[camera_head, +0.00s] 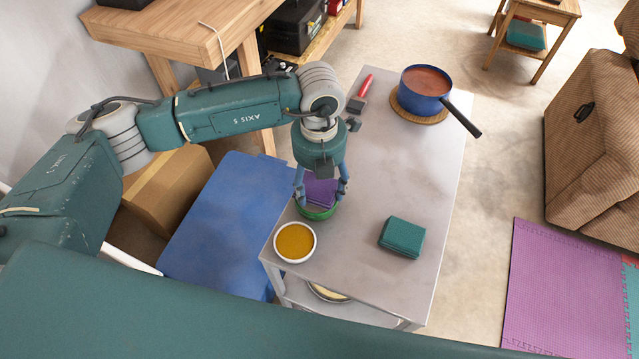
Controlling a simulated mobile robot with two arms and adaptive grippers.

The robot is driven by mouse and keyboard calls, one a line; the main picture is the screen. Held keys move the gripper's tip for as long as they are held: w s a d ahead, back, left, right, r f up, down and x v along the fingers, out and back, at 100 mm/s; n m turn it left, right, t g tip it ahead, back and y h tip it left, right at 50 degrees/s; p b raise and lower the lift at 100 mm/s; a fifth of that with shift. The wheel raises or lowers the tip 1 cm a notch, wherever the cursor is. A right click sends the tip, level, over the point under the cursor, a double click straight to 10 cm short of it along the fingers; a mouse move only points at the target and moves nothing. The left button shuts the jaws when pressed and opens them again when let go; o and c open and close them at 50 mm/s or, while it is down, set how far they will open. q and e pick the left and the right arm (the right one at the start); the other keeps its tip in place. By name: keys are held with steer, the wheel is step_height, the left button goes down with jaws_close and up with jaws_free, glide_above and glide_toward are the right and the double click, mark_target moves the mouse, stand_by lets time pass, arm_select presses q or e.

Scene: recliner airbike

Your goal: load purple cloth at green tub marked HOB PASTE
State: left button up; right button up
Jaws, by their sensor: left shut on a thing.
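My left gripper (322,190) points down over the left part of the grey table. It is shut on the purple cloth (320,192), a folded purple piece between its fingers. The green tub (318,213) is directly below and around the cloth's lower edge; its green rim shows under the fingers. I cannot tell whether the cloth touches the tub's inside, and no lettering on the tub is readable. My right gripper is not in view.
On the grey table (385,165) stand a white bowl of yellow-orange contents (295,242), a folded teal cloth (402,237), a red-handled brush (361,93) and a blue pan (423,92) with its handle over the right edge. A blue box (225,225) stands left of the table.

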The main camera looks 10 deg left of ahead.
mark_target(319, 187)
arm_select(q)
steer(key=shift+f+b, duration=0.4)
steer(key=shift+f, duration=0.1)
steer(key=shift+s+f, duration=0.1)
stand_by(1.8)
steer(key=shift+r, duration=0.9)
steer(key=shift+r+p, duration=1.5)
steer(key=shift+r, duration=1.25)
